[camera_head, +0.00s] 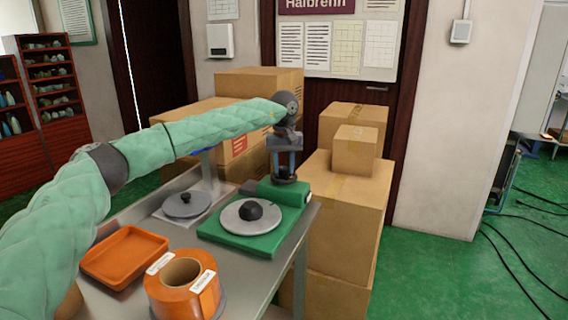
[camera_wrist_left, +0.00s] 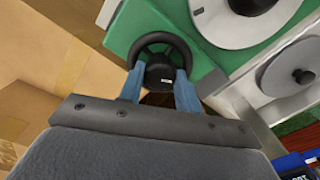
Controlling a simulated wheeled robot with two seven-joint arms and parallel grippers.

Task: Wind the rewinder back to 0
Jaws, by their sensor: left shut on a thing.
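The rewinder (camera_head: 228,238) is a green machine at the far right corner of the metal table, with a grey round plate (camera_head: 240,217) and a black knob on top. A black handwheel (camera_wrist_left: 158,40) sits at its end; it shows from above in the left wrist view. My left gripper (camera_head: 285,168) reaches down to this wheel. I cannot read any counter or dial on the rewinder. My right gripper is out of view.
An orange tray (camera_head: 98,262) and an orange roll (camera_head: 168,304) with white labels stand on the table (camera_head: 238,279). A second grey disc (camera_head: 186,206) with a black knob is left of the rewinder. Cardboard boxes (camera_head: 341,213) stand close behind and right. Green floor at right is open, with black cables.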

